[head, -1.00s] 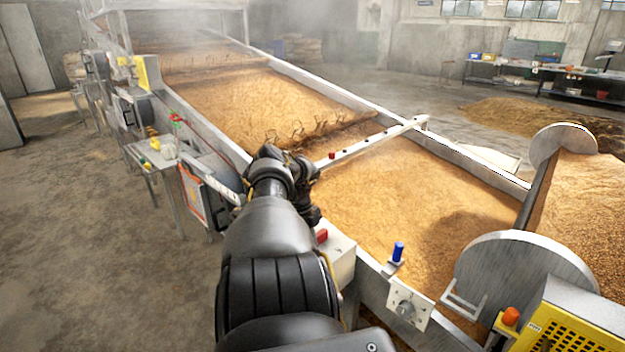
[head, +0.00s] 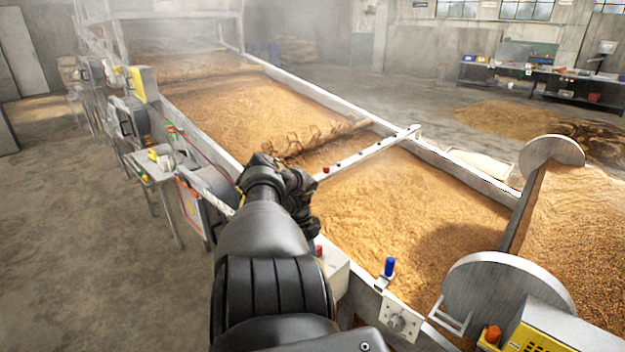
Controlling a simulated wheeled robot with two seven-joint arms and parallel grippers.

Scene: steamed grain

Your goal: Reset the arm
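One black arm of mine, which I take to be the left, rises from the bottom centre in the head view. Its wrist end (head: 285,185) is over the near left edge of a long metal trough (head: 470,180). The fingers are hidden behind the wrist and dark parts, so I cannot see whether this gripper is open, shut or holding anything. My other gripper is not in view. The trough holds brown steamed grain (head: 400,215), and a narrow metal bar (head: 370,150) crosses it just beyond the wrist.
A blue knob (head: 389,267) and a red button stand along the near edge, to the right of my arm. A round metal disc (head: 510,295) and a yellow box (head: 550,335) are at lower right. A small side table (head: 150,165) stands left. The floor (head: 100,260) at lower left is clear.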

